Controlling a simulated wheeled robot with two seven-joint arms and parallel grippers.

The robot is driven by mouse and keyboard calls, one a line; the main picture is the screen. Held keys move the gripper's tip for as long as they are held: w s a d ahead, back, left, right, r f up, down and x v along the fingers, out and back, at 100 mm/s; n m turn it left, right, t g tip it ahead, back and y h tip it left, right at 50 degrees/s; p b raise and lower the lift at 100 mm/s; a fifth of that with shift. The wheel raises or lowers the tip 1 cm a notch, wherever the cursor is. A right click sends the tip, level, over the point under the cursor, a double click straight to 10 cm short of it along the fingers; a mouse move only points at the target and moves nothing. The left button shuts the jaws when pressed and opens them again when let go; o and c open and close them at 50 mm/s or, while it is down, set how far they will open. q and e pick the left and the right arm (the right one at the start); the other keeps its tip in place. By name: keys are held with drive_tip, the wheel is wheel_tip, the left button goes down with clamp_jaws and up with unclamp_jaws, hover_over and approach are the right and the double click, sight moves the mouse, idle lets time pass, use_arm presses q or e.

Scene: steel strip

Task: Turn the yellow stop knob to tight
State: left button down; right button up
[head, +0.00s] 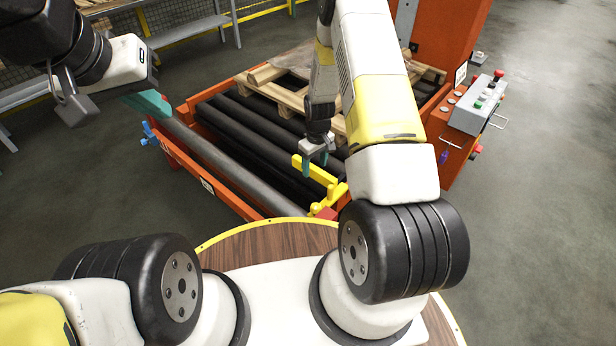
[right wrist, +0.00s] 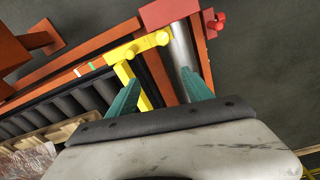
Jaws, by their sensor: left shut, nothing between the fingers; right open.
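The yellow stop (head: 316,172) is a bent bar across the near right corner of the roller bed. A short round yellow piece, seemingly its knob (head: 316,208), sits at the near end beside a red block. In the right wrist view the knob (right wrist: 162,38) lies beyond the fingertips, and a yellow arm of the stop runs down beside the left finger. My right gripper (head: 316,163) is open, its teal fingers above the rollers by the stop; in the right wrist view (right wrist: 161,88) nothing is gripped. My left gripper (head: 148,103) is shut and empty near the bed's left corner.
The orange frame (head: 225,188) holds black rollers and a long grey bar (head: 215,155). A wooden pallet (head: 275,90) lies on the rollers. A control box (head: 475,105) stands at the right. A blue knob (head: 149,137) is below my left gripper. Open floor lies at the right.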

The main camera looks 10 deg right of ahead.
drive_tip(key=n, duration=0.1)
hover_over(316, 206)
drive_tip(key=shift+g, duration=0.4)
wheel_tip(316, 206, down, 12)
drive_tip(key=shift+r, duration=0.15)
wheel_tip(316, 206, down, 7)
drive_tip(key=shift+r, duration=0.1)
drive_tip(key=shift+c, duration=0.5)
clamp_jaws()
drive_tip(key=m, duration=0.3)
